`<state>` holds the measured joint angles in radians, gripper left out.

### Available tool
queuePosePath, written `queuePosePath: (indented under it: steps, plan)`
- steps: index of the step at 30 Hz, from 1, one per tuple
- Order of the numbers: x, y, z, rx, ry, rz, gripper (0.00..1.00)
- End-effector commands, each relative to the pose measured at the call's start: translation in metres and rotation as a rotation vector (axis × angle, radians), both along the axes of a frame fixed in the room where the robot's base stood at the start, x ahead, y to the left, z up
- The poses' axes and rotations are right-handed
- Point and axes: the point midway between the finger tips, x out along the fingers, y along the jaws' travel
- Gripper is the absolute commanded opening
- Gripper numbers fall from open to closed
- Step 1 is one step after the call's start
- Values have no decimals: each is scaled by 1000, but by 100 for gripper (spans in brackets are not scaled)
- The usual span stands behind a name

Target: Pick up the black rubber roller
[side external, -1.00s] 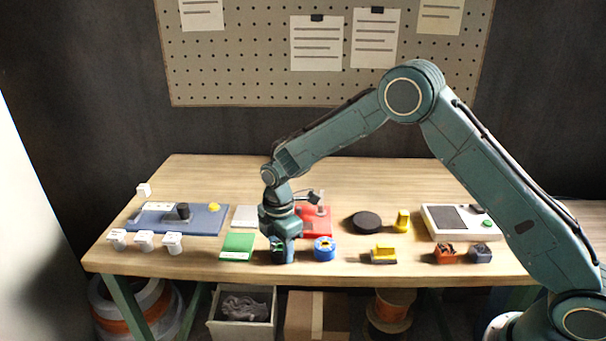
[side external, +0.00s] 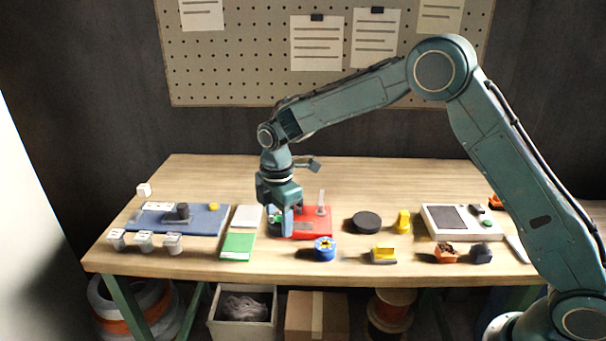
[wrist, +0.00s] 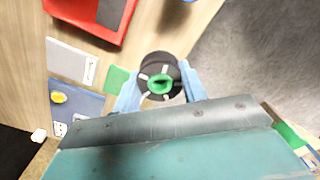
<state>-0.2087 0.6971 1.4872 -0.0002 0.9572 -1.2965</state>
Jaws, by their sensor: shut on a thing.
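The black roller (wrist: 150,65), a round black piece with a green hub and pale marks on its end, sits between the two blue fingers of my gripper (wrist: 159,84) in the wrist view. My gripper (side external: 280,221) is shut on it. In the side view, the roller (side external: 273,217) is mostly hidden behind a finger, and only a dark part with some green shows. My gripper holds it above the bench, in front of the left end of the red plate (side external: 315,232).
A green booklet (side external: 238,246) and a blue ring-shaped piece (side external: 325,249) lie near the front of the wooden bench (side external: 220,172). A black disc (side external: 366,222) and yellow pieces (side external: 403,222) stand to the right. A blue board (side external: 150,224) lies left. The back of the bench is clear.

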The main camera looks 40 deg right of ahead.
Motion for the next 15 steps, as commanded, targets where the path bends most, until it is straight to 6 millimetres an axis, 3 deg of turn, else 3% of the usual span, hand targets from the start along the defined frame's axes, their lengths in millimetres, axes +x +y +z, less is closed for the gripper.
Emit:
queuePosePath:
  steps: [6,15]
  plan:
    - [1,0,51,2,-6,0,15]
    - [1,0,101,1,-3,0,15]
